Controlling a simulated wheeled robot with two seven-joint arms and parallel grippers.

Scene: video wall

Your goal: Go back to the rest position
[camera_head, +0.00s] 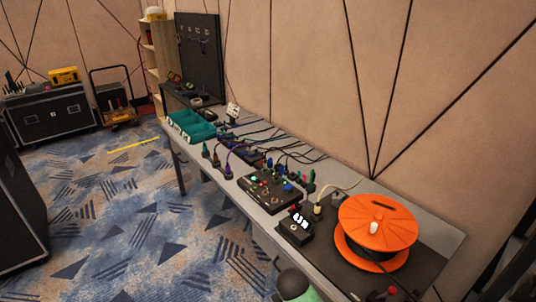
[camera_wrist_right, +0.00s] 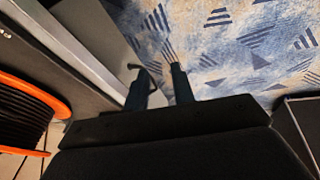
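My right gripper (camera_wrist_right: 158,72) shows in the right wrist view with its two dark fingers apart and nothing seen between them. It points down past the table's edge toward the blue patterned carpet (camera_wrist_right: 235,40). A thin dark hooked shape is by the left finger; I cannot tell what it is. My left gripper is not in view. In the head view neither gripper can be made out.
A long grey table (camera_head: 262,222) runs along the wall. It bears an orange cable reel (camera_head: 376,222), a black display box (camera_head: 294,231), a control box with lit buttons (camera_head: 270,190), cables and a teal tray (camera_head: 191,126). Black cases stand left. Carpet between is free.

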